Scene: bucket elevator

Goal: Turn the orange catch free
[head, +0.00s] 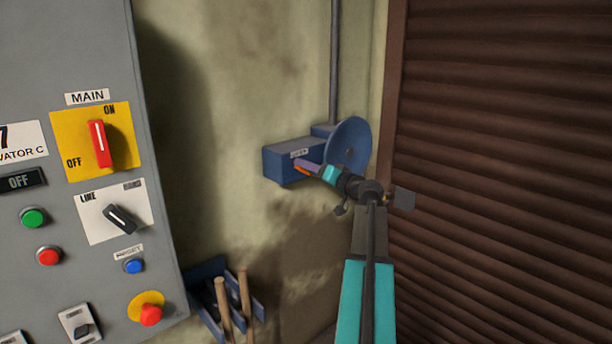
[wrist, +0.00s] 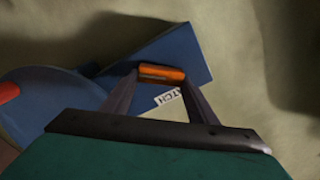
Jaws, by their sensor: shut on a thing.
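The orange catch (wrist: 162,73) is a short bar on a blue box (wrist: 170,45) with a white label, of which the letters "TCH" can be read in the wrist view. My gripper (wrist: 161,74) is shut on the catch, with one finger at each end of it. In the head view my gripper (head: 306,166) reaches the front of the blue box (head: 290,158) on the wall, and only a little orange (head: 301,169) shows beside the fingers. A blue disc (head: 349,146) stands at the right of the box.
A grey panel (head: 60,185) with a red main switch (head: 99,143), a selector and buttons fills the left. A blue rack (head: 258,306) with wooden handles is below the box. A brown slatted shutter (head: 500,150) is on the right. A grey pipe (head: 334,60) runs up the wall.

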